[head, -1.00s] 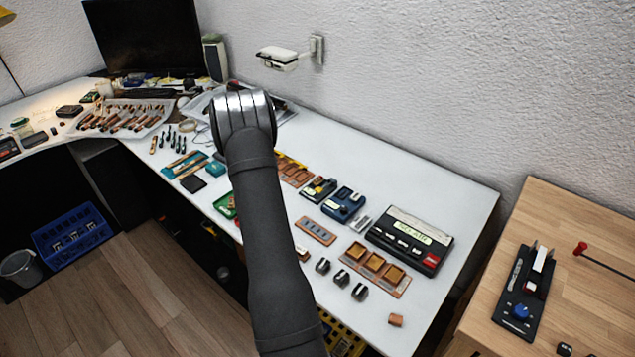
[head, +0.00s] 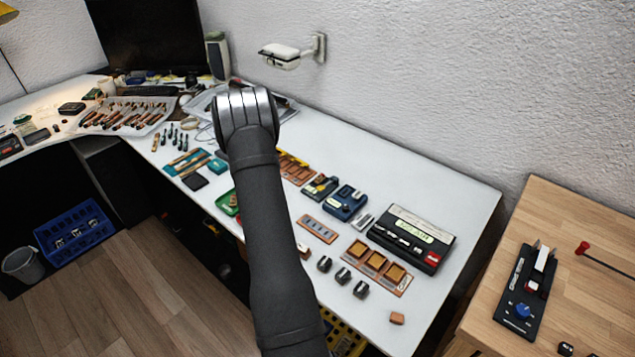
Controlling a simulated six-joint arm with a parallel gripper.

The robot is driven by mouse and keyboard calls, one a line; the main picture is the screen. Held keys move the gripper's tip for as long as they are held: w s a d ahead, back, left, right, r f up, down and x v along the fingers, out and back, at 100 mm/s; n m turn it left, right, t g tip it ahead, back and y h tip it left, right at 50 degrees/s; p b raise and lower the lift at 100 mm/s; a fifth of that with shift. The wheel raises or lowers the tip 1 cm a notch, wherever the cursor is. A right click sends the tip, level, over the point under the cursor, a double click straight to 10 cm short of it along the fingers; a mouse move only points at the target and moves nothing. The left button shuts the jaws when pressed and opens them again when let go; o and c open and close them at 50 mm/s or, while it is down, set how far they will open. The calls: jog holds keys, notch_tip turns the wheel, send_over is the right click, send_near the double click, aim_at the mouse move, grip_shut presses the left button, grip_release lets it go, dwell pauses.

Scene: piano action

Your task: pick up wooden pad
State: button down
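Several square wooden pads (head: 376,261) sit in a row on a flat brown holder at the front right of the white table. A small loose brown block (head: 397,318) lies on the table's front right, apart from the holder. The picture does not settle which of these is the wooden pad. My dark arm rises across the middle of the head view to a silver joint over the table. My gripper does not show; it is hidden beyond the arm or joint.
Small dark metal blocks (head: 343,275) stand left of the pad holder. A black device with a display (head: 412,238) lies behind it. A blue device (head: 344,202) is further left. A wooden side table (head: 575,280) is at the right. White table (head: 440,185) is bare along the wall.

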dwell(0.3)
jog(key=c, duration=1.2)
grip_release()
